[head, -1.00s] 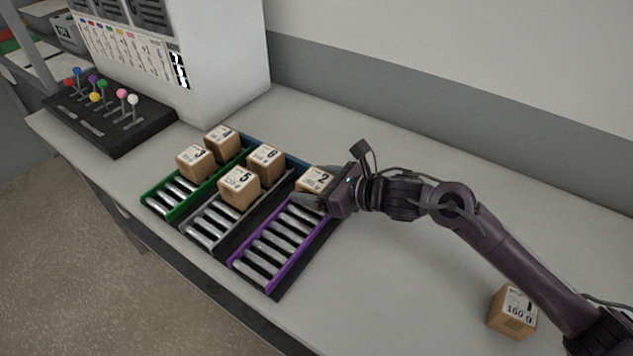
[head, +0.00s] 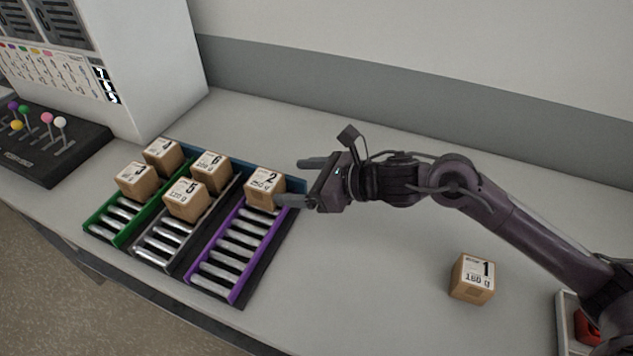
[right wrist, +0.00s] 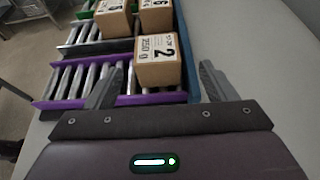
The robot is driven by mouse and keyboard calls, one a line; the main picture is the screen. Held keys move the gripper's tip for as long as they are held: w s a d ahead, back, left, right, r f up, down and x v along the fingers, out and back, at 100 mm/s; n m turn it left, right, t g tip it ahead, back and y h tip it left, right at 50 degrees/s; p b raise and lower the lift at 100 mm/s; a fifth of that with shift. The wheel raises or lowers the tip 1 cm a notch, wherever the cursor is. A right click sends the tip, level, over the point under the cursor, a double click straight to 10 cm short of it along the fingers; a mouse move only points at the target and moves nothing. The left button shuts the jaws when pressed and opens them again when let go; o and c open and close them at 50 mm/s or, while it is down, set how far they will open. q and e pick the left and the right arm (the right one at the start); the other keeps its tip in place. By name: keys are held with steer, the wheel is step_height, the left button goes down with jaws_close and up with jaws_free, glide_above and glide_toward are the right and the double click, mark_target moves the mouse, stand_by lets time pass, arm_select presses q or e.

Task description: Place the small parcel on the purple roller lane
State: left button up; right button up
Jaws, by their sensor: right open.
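A small cardboard parcel marked 2 (head: 265,187) sits at the far end of the purple roller lane (head: 226,257), resting on its rollers. It also shows in the right wrist view (right wrist: 157,63), beyond and between my fingers. My right gripper (head: 294,181) is open and empty, just to the right of parcel 2 and apart from it. In the right wrist view its two fingers (right wrist: 163,82) are spread wide. Another parcel marked 1, 180 g (head: 472,278), stands on the table at the right. My left gripper is not in view.
The green lane (head: 121,222) and grey lane (head: 162,244), left of the purple one, each hold two parcels at their far ends. A lever panel (head: 45,150) and a white cabinet (head: 150,70) stand at the left. A tray with a red item (head: 587,325) is at the lower right.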

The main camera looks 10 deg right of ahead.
steer(key=v, duration=0.4)
steer(key=shift+s+r+b, duration=0.15)
steer(key=shift+s+b, duration=0.1)
steer(key=shift+b, duration=0.1)
steer(key=shift+a, duration=0.1)
